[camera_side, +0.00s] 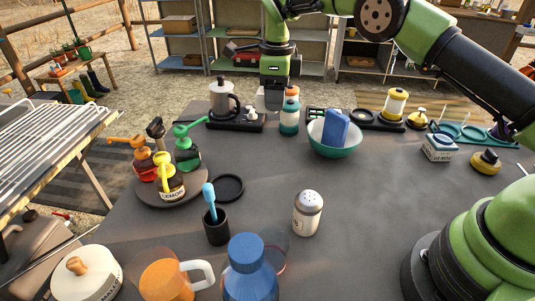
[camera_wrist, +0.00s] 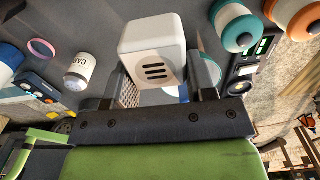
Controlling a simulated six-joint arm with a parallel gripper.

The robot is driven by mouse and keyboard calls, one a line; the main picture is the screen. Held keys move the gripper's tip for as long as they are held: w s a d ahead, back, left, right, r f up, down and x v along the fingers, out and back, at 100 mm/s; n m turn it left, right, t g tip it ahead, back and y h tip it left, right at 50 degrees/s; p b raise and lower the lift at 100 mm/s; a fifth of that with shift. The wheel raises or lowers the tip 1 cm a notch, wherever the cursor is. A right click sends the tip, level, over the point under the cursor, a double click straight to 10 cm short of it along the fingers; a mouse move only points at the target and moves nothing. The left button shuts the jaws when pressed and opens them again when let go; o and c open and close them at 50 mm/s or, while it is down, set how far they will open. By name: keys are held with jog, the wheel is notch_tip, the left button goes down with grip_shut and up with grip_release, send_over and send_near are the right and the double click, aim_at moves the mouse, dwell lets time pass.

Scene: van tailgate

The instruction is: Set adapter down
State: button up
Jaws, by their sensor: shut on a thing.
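The adapter (camera_wrist: 153,50) is a white rounded block with three dark slots, seen close in the wrist view. My gripper (camera_wrist: 168,92) is shut on it, with a finger on each side. In the side view my gripper (camera_side: 272,88) points down at the far side of the grey table, between the moka pot and a teal bottle. The adapter (camera_side: 268,102) shows there only as a small pale shape, partly hidden by the bottle. I cannot tell whether it touches anything beneath.
A moka pot (camera_side: 221,100) stands left of my gripper. A teal bowl (camera_side: 333,148) holding a blue block is to the right. A shaker (camera_side: 307,213) stands nearer. The table's middle is mostly clear.

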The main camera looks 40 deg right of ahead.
aim_at(275, 155)
notch_tip(275, 155, down, 13)
jog(key=shift+r, duration=0.1)
dwell(0.4)
jog(key=o, duration=1)
